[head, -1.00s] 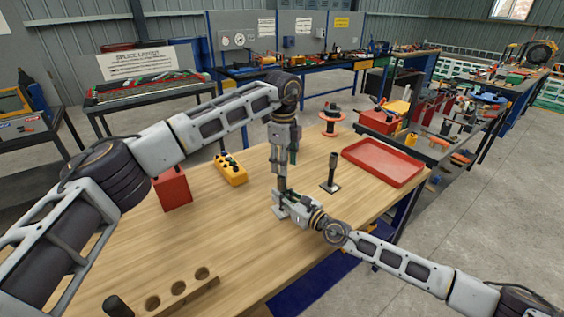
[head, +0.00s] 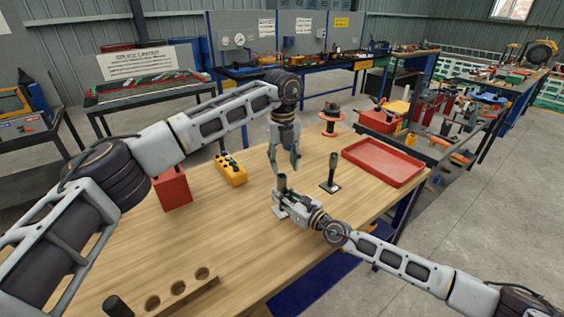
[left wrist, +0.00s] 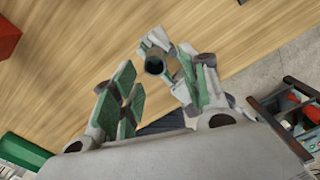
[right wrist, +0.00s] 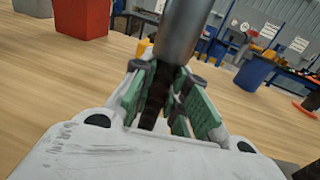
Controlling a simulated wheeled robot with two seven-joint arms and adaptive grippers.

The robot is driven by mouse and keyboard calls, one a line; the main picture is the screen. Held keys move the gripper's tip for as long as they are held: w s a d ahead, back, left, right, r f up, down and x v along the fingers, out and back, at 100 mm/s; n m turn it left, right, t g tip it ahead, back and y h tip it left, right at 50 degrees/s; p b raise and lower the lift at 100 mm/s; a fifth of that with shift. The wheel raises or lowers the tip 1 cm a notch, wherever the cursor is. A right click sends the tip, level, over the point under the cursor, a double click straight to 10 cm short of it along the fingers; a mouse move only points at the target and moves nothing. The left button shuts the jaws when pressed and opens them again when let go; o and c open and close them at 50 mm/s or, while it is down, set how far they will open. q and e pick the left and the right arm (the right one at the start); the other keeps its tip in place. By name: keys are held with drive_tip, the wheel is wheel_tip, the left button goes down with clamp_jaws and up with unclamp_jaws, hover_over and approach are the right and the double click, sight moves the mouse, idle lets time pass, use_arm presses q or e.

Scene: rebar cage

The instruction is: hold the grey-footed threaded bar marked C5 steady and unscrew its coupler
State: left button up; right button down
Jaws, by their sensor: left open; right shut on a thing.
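The threaded bar (right wrist: 155,98) stands upright on the table, dark and ribbed, with a smooth grey coupler (head: 281,183) on top. The coupler is large in the right wrist view (right wrist: 181,28). In the left wrist view its dark open end (left wrist: 155,65) faces my camera. My right gripper (head: 284,205) is shut on the bar below the coupler, its green pads on either side (right wrist: 168,98). My left gripper (head: 282,165) is open and empty, pointing down just above the coupler. The bar's foot is mostly hidden by my right gripper. No C5 mark is legible.
A second footed bar (head: 332,172) stands to the right. A red tray (head: 383,163) lies behind it. A red box (head: 172,188) and a yellow button box (head: 231,168) stand left. A wooden block with holes (head: 178,291) is at the front. Tabletop between is clear.

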use_arm(q)
drive_tip(key=m, duration=1)
drive_tip(key=shift+a, duration=0.1)
drive_tip(key=m, duration=1)
drive_tip(key=shift+s+a, duration=0.1)
drive_tip(key=m, duration=0.5)
drive_tip(key=shift+m, duration=0.3)
drive_tip(key=m, duration=0.4)
drive_tip(key=shift+m, duration=0.3)
drive_tip(key=m, duration=1)
drive_tip(key=shift+m, duration=0.3)
